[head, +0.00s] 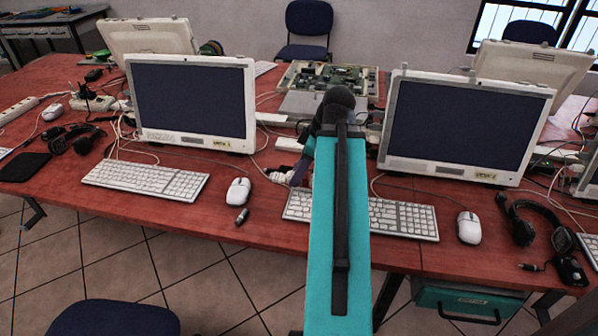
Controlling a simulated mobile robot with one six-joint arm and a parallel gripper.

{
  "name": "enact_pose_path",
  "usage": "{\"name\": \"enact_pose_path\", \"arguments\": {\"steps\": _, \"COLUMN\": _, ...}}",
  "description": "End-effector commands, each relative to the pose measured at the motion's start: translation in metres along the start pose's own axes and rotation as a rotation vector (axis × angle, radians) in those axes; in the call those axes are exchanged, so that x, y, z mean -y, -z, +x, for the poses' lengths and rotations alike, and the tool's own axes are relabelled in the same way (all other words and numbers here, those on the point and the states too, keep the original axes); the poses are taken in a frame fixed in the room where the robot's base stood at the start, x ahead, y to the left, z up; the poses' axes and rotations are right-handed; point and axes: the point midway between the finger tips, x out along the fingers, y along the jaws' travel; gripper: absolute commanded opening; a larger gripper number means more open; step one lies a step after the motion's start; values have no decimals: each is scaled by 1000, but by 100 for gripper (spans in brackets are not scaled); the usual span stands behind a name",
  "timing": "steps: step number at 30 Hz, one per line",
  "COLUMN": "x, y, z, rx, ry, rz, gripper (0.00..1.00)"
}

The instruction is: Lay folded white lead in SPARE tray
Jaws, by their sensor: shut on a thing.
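My teal arm reaches over the middle of the red table and hides much of what lies behind it. My gripper (294,175) is small and partly hidden at the far end of the arm, low between the two monitors, just behind the keyboard. It is shut on a small white bundle (281,176), which looks like the folded white lead. I cannot tell whether the bundle touches the table. A teal tray or drawer (440,298) with a label hangs under the table's front edge at right. Its label is too small to read, and I cannot identify the SPARE tray for sure.
Monitors stand at left (190,100) and right (460,125), with keyboards (145,180) and mice (238,190) before them. An open case with circuit boards (335,78) lies behind. Headsets (535,215) and loose cables lie at both sides.

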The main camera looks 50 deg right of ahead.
Motion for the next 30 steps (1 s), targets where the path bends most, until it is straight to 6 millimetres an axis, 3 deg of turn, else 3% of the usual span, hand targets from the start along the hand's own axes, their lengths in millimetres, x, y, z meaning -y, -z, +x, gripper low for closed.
{"name": "enact_pose_path", "arguments": {"steps": 8, "x": 0, "y": 1, "z": 0, "rx": 0, "ry": 0, "rz": 1, "gripper": 0}}
{"name": "enact_pose_path", "arguments": {"steps": 14, "x": 1, "y": 13, "z": 2, "rx": 0, "ry": -6, "rz": 13, "gripper": 0}}
{"name": "enact_pose_path", "arguments": {"steps": 20, "x": 5, "y": 42, "z": 7, "rx": 0, "ry": -21, "rz": 49, "gripper": 0}}
{"name": "enact_pose_path", "arguments": {"steps": 30, "x": 18, "y": 109, "z": 18, "rx": 1, "ry": -57, "rz": 138, "gripper": 0}}
